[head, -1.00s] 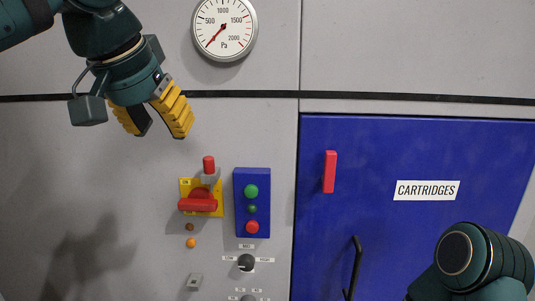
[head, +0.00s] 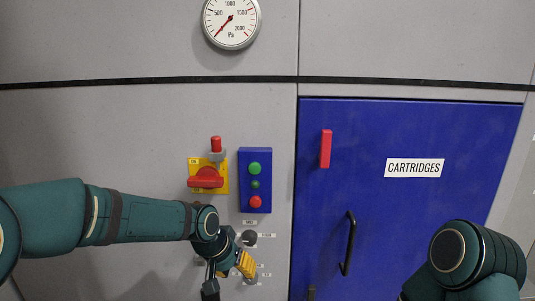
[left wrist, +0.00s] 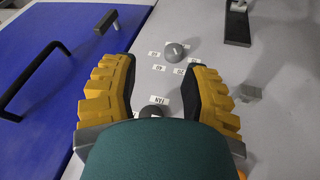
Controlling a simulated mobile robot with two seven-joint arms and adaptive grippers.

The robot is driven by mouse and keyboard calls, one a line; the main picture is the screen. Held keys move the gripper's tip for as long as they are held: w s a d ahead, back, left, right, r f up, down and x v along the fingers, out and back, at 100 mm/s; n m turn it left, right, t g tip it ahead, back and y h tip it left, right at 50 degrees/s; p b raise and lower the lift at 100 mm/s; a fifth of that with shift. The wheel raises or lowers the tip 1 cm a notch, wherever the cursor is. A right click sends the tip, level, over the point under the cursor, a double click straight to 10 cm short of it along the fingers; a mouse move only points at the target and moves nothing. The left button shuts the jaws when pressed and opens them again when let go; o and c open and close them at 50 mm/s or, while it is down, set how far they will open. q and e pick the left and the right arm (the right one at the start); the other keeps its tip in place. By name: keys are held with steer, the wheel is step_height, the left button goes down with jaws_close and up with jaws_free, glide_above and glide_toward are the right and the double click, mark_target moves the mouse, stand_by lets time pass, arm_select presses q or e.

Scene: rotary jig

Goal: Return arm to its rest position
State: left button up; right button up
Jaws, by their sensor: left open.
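My left arm reaches in from the left across the lower head view, bent downward at the wrist. My left gripper (head: 246,264), with yellow ridged fingers, points down near the lower knobs of the grey panel. In the left wrist view the gripper (left wrist: 160,68) is open, and nothing shows held between its fingers. A grey knob (left wrist: 175,52) shows beyond the fingertips, and a dark knob (left wrist: 151,110) shows between the fingers, partly hidden. Of my right arm only a teal link shows at the lower right of the head view; its gripper is out of view.
A red-and-yellow rotary switch (head: 205,182) and a blue button box (head: 255,198) are above the left wrist. The blue cartridges door (head: 400,220) has a black handle (head: 348,243) and a red bar (head: 325,149). A pressure gauge (head: 231,18) is at the top.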

arm_select(q)
steer(key=s+a+f+n, duration=0.1)
steer(key=s+f, duration=0.5)
steer(key=f, duration=0.4)
steer(key=s+a+f+n+g+b, duration=0.1)
steer(key=s+f+n, duration=0.1)
steer(key=s+f, duration=0.5)
steer(key=s+f+n+b, duration=0.1)
steer(key=s+f, duration=0.5)
steer(key=f, duration=0.7)
steer(key=shift+s+a+f, duration=0.35)
steer(key=shift+s+a, duration=0.05)
